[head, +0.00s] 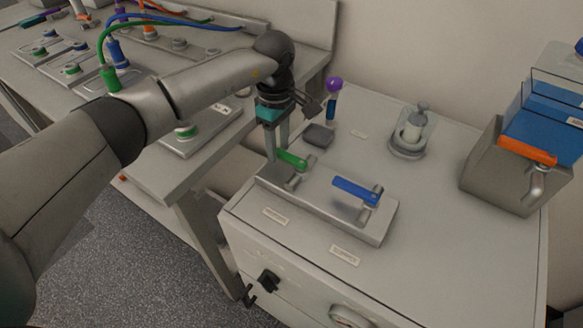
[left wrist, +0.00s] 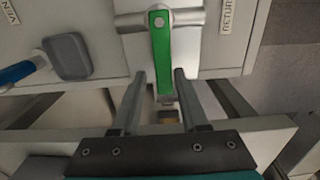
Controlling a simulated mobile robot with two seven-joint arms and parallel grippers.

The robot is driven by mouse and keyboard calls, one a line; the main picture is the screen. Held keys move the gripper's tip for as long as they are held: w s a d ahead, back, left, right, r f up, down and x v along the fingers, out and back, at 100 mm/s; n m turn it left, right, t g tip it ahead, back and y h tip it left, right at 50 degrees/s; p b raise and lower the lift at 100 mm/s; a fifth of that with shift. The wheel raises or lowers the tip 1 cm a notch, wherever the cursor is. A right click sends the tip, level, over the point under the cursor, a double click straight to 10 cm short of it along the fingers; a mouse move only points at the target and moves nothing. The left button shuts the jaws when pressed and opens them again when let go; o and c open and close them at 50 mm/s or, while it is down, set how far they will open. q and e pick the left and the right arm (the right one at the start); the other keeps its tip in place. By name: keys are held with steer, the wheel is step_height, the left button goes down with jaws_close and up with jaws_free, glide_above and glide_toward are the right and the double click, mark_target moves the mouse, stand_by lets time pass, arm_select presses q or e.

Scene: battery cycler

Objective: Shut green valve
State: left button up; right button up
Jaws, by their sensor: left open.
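The green valve handle (head: 291,159) sits on a metal block (head: 322,217) on top of the white cabinet. In the left wrist view the green handle (left wrist: 161,52) points down the picture, its free end towards my fingers. My left gripper (head: 277,152) is open above the near-left end of the block, beside the handle's free end. In the left wrist view its two fingers (left wrist: 160,98) stand on either side of the handle's line, with a gap between them. A blue valve handle (head: 356,190) is on the same block, to the right. My right gripper is not in view.
A purple-capped tube (head: 333,96) stands behind a dark square pad (head: 318,136). A grey-white fixture (head: 411,134) stands further right. A metal box with an orange handle (head: 527,150) is at the right. A bench with cables (head: 150,60) is at the left. The cabinet's right front top is clear.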

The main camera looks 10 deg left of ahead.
arm_select(q)
step_height(320, 180, up, 6)
steer(key=p, duration=0.3)
steer(key=shift+w+r+p, duration=0.1)
steer(key=shift+r+p, duration=0.15)
steer(key=shift+p, duration=0.1)
steer(key=shift+f, duration=0.1)
